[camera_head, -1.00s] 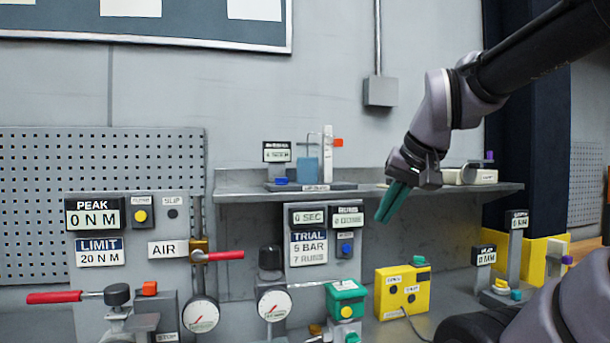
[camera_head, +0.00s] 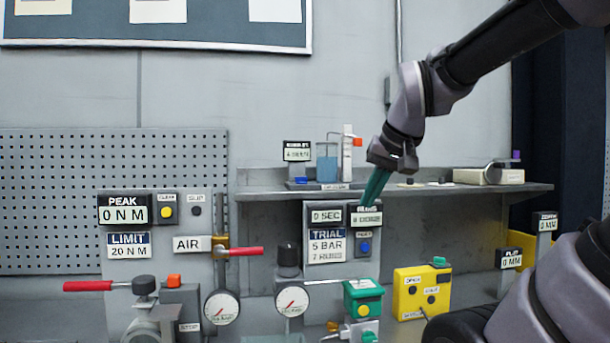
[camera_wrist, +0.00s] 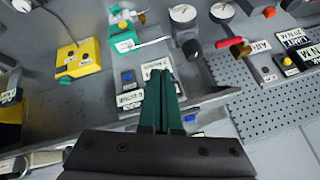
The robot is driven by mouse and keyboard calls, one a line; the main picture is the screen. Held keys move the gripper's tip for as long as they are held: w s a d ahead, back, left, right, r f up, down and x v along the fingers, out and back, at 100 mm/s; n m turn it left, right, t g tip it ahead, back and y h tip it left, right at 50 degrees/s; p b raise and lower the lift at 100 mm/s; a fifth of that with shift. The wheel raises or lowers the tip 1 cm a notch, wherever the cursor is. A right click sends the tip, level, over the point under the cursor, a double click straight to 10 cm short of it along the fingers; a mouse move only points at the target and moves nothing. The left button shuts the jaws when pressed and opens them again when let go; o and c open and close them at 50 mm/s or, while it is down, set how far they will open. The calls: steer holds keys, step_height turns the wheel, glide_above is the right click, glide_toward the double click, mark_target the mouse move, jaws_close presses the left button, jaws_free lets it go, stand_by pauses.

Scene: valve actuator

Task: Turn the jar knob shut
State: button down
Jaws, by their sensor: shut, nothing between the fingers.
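A small jar of blue liquid (camera_head: 327,168) stands on the shelf in the head view. Beside it is a clear upright tube with an orange-red knob (camera_head: 357,142) at its upper right. The knob is small, and I cannot tell how far it is turned. My gripper (camera_head: 369,197) points down just right of the jar, in front of the shelf edge, apart from the knob. Its green fingers are together and empty. In the wrist view the fingers (camera_wrist: 161,78) reach toward the panel, and the gripper body hides part of the shelf.
The shelf (camera_head: 450,193) carries a pale box (camera_head: 488,177) at right. Below are the trial panel (camera_head: 326,247), two gauges, a green-topped valve box (camera_head: 363,298) and a yellow box (camera_head: 422,291). A red air lever (camera_head: 245,252) sticks out at left. The wall above the shelf is clear.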

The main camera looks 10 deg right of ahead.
steer(key=w+a+r+n+t+h, duration=0.15)
steer(key=w+r, duration=0.35)
steer(key=w, duration=0.6)
steer(key=n, duration=0.2)
glide_toward(305, 181)
steer(key=shift+t, duration=0.45)
step_height(305, 181, down, 5)
steer(key=shift+s+r, duration=0.1)
steer(key=shift+r, duration=0.1)
steer(key=w, duration=0.2)
steer(key=shift+w, duration=1.05)
steer(key=shift+d+n+y, duration=0.15)
steer(key=shift+n+y, duration=0.1)
steer(key=shift+n, duration=0.2)
